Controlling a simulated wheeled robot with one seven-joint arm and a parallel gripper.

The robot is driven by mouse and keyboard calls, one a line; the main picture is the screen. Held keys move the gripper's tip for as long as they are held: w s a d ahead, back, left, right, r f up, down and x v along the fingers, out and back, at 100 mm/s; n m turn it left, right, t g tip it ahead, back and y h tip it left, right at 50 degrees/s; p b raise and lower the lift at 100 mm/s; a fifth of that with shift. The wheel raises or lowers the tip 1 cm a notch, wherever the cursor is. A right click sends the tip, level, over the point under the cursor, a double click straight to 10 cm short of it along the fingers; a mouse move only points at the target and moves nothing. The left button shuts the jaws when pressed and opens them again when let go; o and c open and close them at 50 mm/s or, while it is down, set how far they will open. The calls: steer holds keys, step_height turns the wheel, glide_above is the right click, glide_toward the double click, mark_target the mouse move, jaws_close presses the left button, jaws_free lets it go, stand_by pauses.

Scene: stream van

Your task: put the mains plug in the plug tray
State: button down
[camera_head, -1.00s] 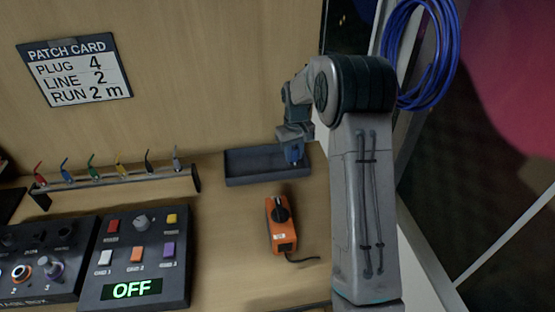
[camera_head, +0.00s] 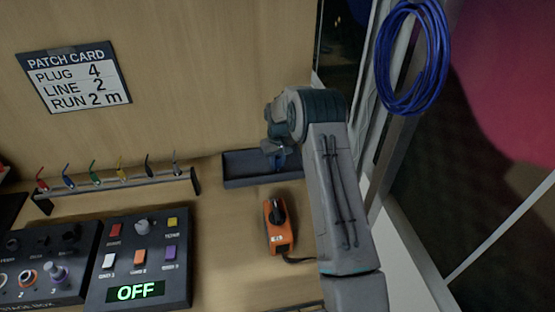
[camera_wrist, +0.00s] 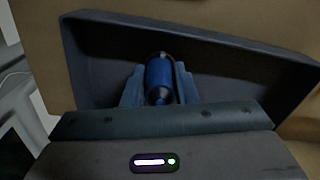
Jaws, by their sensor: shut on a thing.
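My gripper (camera_head: 283,162) is shut on the mains plug, a blue cylinder (camera_wrist: 158,78) with a darker tip. The plug sits between the two blue-grey fingers in the wrist view. The plug tray, a shallow dark grey tray (camera_head: 238,173), stands against the wooden back wall. The tray also fills much of the wrist view (camera_wrist: 90,65), with the plug and fingers over its inside. In the head view the gripper is over the tray's right part. I cannot tell whether the plug touches the tray floor. My arm covers the tray's right end.
An orange box with a black knob (camera_head: 279,232) and a cable lies in front of the tray. A rack of several coloured leads (camera_head: 120,183) stands left. A control panel (camera_head: 140,258) reads OFF. A blue cable coil (camera_head: 413,55) hangs at the right.

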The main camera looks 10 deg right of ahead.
steer(key=shift+f+b, duration=0.2)
steer(key=shift+b, duration=0.1)
steer(key=c, duration=1.1)
jaws_free()
steer(key=shift+r, duration=0.1)
steer(key=shift+c, duration=0.2)
steer(key=shift+r, duration=0.1)
